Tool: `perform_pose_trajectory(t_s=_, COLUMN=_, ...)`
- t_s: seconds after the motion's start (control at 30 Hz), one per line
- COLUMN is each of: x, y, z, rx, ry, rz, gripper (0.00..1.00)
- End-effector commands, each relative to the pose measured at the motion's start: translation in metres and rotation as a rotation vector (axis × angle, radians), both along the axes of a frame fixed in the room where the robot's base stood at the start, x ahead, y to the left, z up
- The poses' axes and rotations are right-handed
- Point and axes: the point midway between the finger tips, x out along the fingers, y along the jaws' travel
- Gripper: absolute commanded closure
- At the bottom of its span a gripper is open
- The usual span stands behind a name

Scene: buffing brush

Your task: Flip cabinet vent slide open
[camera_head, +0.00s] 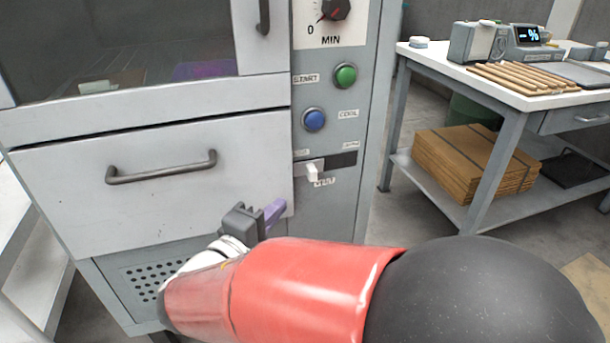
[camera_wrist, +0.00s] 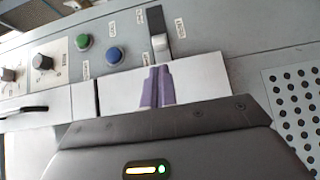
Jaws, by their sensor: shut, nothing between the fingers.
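The vent slide's white knob (camera_head: 313,170) sits at the left end of a dark horizontal slot (camera_head: 344,160) on the grey control panel. In the wrist view the knob (camera_wrist: 159,43) is at the near end of the slot (camera_wrist: 154,18). Small labels sit around it, too small to read surely. My gripper (camera_head: 275,211) is in front of the white drawer, below and left of the knob. Its purple fingers (camera_wrist: 157,87) are together, empty, and point toward the knob in the wrist view, with a gap between. My arm hides part of the lower cabinet.
Above the slide are a blue button (camera_head: 314,119), a green button (camera_head: 345,76) and a dial (camera_head: 335,9). The drawer's handle (camera_head: 162,168) sticks out at left. A workbench (camera_head: 430,55) with wooden rods and a cardboard stack stands at right, past open floor.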

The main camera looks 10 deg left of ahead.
Motion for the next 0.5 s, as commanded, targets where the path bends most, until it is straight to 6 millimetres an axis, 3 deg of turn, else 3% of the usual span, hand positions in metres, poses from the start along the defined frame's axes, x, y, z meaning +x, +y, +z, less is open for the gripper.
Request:
perform_pose_trajectory(t_s=0.13, x=-0.0043, y=0.0116, z=0.0008, rx=-0.004, ry=-0.024, rz=0.03, gripper=1.0)
perform_pose_trajectory(t_s=0.5, x=0.0016, y=0.0089, z=0.0014, rx=-0.004, ry=-0.023, rz=0.026, gripper=1.0)
